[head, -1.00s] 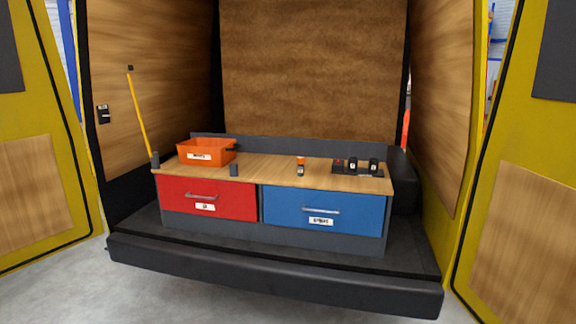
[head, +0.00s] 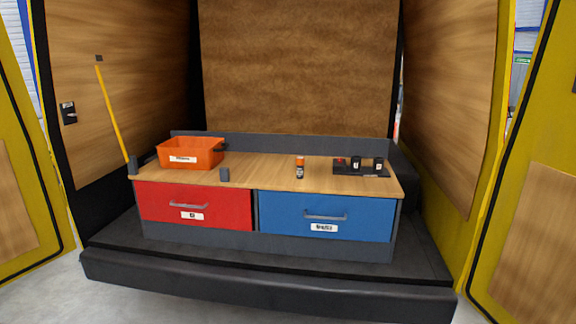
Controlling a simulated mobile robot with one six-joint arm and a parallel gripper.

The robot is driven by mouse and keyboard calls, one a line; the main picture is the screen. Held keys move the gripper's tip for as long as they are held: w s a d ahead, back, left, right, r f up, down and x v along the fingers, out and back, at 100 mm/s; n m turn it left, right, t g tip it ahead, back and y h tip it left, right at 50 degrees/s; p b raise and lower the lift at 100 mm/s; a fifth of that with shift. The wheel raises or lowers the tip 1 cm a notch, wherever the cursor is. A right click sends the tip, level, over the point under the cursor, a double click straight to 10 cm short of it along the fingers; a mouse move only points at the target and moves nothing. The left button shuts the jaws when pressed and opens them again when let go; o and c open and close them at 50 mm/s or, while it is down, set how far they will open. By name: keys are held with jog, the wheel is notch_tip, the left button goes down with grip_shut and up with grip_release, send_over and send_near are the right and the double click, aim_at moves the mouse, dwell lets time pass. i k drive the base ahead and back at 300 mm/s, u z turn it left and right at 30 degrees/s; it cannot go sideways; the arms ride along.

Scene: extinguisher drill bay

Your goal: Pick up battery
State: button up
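No part of my gripper shows in the head view. A black charger-like rack (head: 350,172) sits at the right of the wooden worktop and bears two dark upright blocks, the left block (head: 356,162) and the right block (head: 378,164), which look like batteries. A small red piece (head: 340,163) is at the rack's left end.
The wooden worktop (head: 262,170) tops a red drawer (head: 160,204) and a blue drawer (head: 360,212), both shut. An orange bin (head: 190,158) stands at left. A small orange-capped bottle (head: 299,170) stands near the middle. Open yellow doors flank the bay; a dark bumper (head: 270,282) runs along the front.

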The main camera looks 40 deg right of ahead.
aim_at(300, 161)
jog(key=z, duration=0.1)
jog(key=i, duration=1.2)
jog(key=z, duration=0.35)
